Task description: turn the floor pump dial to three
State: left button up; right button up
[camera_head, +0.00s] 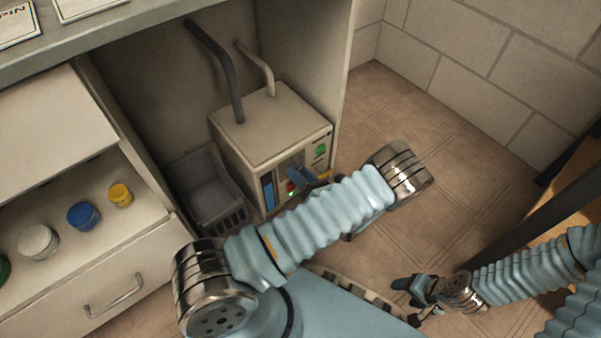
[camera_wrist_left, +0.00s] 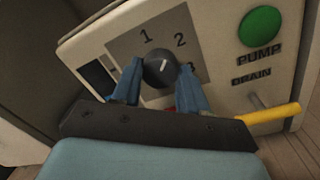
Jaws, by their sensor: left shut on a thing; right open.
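The floor pump (camera_head: 262,128) is a beige box inside the open cabinet bay. Its dial (camera_wrist_left: 158,70) is a dark round knob on a grey panel marked 1, 2 and a partly hidden 3. The dial's white mark points up and slightly right, between 1 and 2. My left gripper (camera_wrist_left: 162,78) is shut on the dial, one blue finger on each side. In the head view my left gripper (camera_head: 300,178) reaches the pump's front and hides the dial. My right gripper (camera_head: 408,298) is open and empty, low at right, away from the pump.
The green PUMP button (camera_wrist_left: 260,26) and yellow DRAIN lever (camera_wrist_left: 268,113) are right of the dial. A grey basket (camera_head: 203,192) stands left of the pump. Two hoses rise from its top. Jars sit in the open drawer at left. Floor (camera_head: 400,110) at right is clear.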

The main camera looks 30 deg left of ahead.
pick_arm(q)
jog(key=shift+s+m+t+h+p, duration=0.15)
jog(key=shift+m+t+p, duration=0.3)
jog(key=shift+m, duration=3.55)
jog(key=shift+w+m+t+h+p, duration=0.2)
jog(key=shift+m+p, duration=0.45)
jog(key=shift+m, duration=3.35)
jog(key=o, duration=1)
jog(key=shift+o, duration=0.2)
jog(key=shift+s+d, duration=0.1)
jog(key=shift+s, duration=0.1)
jog(key=v, duration=1.3)
jog(key=shift+d+f, duration=0.25)
jog(key=shift+d, duration=0.05)
